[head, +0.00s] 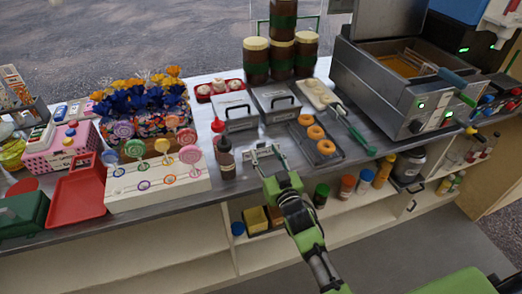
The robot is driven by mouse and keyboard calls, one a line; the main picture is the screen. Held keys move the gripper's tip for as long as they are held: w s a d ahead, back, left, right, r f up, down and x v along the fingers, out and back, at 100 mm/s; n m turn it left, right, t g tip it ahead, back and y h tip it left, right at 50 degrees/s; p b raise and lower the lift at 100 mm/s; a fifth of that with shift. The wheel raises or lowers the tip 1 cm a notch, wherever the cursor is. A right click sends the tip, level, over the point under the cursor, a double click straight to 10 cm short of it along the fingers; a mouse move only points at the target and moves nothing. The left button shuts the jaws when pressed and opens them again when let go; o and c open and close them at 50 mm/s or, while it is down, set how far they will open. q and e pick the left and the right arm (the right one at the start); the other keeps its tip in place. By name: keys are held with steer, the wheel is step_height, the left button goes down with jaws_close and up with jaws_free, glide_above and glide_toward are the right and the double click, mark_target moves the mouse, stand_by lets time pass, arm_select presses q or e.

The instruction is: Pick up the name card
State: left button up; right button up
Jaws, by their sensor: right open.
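My right gripper (263,153) reaches in from the bottom and is open at the counter's front edge, just right of a dark sauce bottle and left of the doughnut tray. A small pale patch with dark marks (247,156) shows at its left finger. It may be the name card, but it is too small to tell, and the fingers cover part of that spot. I see nothing held between the fingers. My left gripper is not in view.
The dark sauce bottle (225,158) stands close left of the gripper. A dark tray (334,158) with doughnuts lies to the right, and grey lidded boxes (236,110) stand behind. A white lollipop stand (190,186) is further left, a metal fryer (375,95) further right. Shelves with jars lie below.

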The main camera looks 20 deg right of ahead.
mark_target(261, 144)
steer(key=shift+w+f, duration=0.1)
steer(key=shift+w, duration=1.45)
steer(key=shift+s, duration=0.1)
steer(key=shift+c, duration=0.4)
steer(key=c, duration=0.9)
steer(key=shift+c, duration=0.2)
